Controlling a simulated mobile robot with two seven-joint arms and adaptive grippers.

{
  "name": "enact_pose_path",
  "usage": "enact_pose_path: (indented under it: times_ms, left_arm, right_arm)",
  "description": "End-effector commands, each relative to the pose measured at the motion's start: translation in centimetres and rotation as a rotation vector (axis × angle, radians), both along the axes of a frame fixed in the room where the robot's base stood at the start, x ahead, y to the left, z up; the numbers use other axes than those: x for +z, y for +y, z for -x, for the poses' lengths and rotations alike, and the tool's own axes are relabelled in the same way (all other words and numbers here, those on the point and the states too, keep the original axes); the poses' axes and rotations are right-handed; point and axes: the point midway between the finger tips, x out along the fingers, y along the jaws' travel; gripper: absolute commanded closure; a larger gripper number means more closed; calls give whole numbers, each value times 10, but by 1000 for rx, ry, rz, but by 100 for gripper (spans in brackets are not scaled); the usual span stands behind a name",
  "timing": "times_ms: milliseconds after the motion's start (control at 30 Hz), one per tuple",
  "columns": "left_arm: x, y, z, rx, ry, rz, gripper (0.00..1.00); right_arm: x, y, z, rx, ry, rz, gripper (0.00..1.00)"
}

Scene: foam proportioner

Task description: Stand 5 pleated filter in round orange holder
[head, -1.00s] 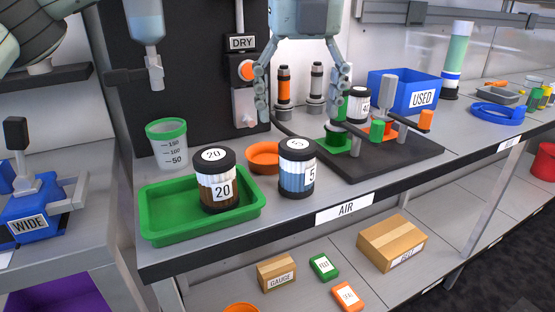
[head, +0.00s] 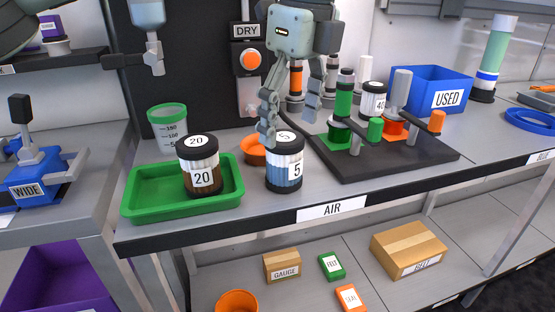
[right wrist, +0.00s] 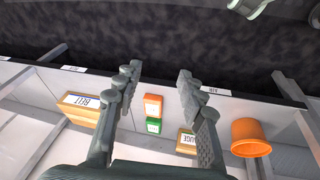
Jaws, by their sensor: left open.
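The 5 pleated filter (head: 284,172), with a black cap and blue lower part, stands upright near the bench's front edge in the head view. The round orange holder (head: 250,147) is an orange ring just behind it to the left, partly hidden by the filter and a finger. My left gripper (head: 292,117) is open and empty, fingers pointing down, above and behind the filter; one finger overlaps its cap in the picture, and contact cannot be told. My right gripper (right wrist: 156,85) is open and empty in the right wrist view, with shelf items beyond it.
The 20 filter (head: 201,178) stands in a green tray (head: 133,206) at left, with a clear cup (head: 170,125) behind. A dark clamp fixture (head: 400,158) stands right, with a 40 filter (head: 373,100) behind it. A blue USED bin (head: 420,85) is farther back.

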Motion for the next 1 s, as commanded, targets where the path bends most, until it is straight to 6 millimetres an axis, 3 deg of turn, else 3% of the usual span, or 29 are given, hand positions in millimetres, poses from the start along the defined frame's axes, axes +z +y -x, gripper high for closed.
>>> enact_pose_path:
  times_ms: [533,800,1000]
  left_arm:
    - [-64,13,-2,-2,3,-1,24]
    - [-70,13,-2,-2,2,0,24]
    - [-70,13,-2,-2,2,0,48]
  right_arm:
    - [-20,-1,-2,3,10,-7,60]
    - [-22,0,-5,4,7,-8,60]
    - [-21,0,-4,3,9,-8,60]
